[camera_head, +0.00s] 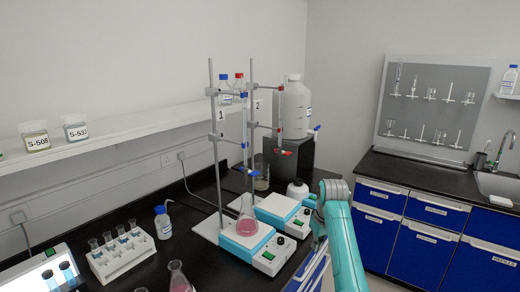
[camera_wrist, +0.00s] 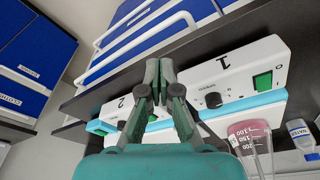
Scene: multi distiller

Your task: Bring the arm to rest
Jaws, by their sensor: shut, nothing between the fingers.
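My teal arm reaches up at the lower right in the head view, beside the bench's front edge. My gripper shows in the wrist view (camera_wrist: 159,65), its dark green fingers shut together with nothing between them. The fingers appear in front of the bench edge and two hotplate stirrers, touching neither as far as I can tell. In the head view the gripper's fingers are mostly hidden by the arm.
Stirrer 1 (camera_head: 245,244) bears a flask of pink liquid (camera_head: 247,226). Stirrer 2 (camera_head: 281,208) stands beside it with clamp stands. A tube rack (camera_head: 122,255), a pink flask (camera_head: 179,280) and a bottle (camera_head: 163,225) stand left. Floor space separates blue cabinets (camera_head: 420,238).

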